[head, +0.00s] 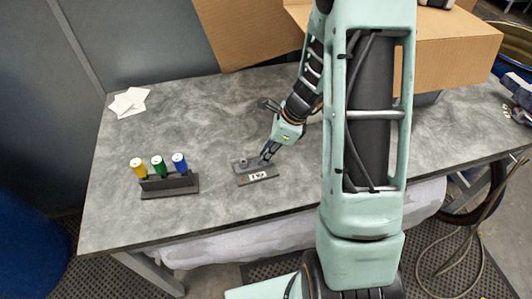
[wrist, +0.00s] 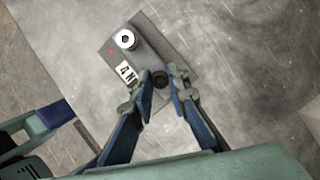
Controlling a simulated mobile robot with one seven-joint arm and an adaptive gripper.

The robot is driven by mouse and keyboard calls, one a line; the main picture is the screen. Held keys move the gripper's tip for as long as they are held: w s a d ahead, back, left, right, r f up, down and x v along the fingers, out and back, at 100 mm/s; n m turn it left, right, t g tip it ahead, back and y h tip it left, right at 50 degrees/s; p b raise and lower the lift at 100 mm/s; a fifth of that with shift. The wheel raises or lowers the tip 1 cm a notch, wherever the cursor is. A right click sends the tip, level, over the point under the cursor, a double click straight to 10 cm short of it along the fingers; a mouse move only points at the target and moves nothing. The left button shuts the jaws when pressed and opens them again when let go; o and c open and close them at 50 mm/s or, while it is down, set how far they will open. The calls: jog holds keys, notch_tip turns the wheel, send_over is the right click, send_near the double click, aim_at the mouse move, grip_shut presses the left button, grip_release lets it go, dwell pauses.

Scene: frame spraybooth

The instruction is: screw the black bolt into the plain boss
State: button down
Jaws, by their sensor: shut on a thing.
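A dark plate (wrist: 165,45) lies on the grey table and also shows in the head view (head: 262,177). It bears a pale round boss (wrist: 125,39) with a dark hole, a red mark beside it, and a white label with dark characters. My gripper (wrist: 160,80) is over the other end of the plate, its fingers closed on the black bolt (wrist: 159,76), whose round dark top shows between the fingertips. The plain boss is not clearly visible; whatever is under the bolt is hidden. I cannot tell whether the bolt touches the plate. The head view shows my gripper (head: 267,156) at the plate.
A dark rack (head: 170,186) with yellow, green and blue capped things stands left of the plate. White paper squares (head: 127,102) lie at the back left. Cardboard boxes (head: 450,45) stand at the back right. The table between rack and plate is clear.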

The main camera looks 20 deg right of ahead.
jog(key=m+t, duration=0.1)
jog(key=m, duration=0.2)
jog(key=shift+m+h, duration=0.4)
jog(key=shift+a+b, duration=0.1)
jog(key=shift+b, duration=0.2)
jog(key=shift+s+a+m+t+h, duration=0.1)
jog(key=shift+m+t+h, duration=0.25)
jog(key=shift+m, duration=0.85)
jog(key=shift+m+t+h+b, duration=0.35)
jog(key=shift+m, duration=0.75)
jog(key=m+h, duration=0.1)
jog(key=m, duration=0.2)
jog(key=shift+a, duration=0.15)
jog(key=shift+m+h, duration=0.4)
jog(key=shift+m, duration=0.4)
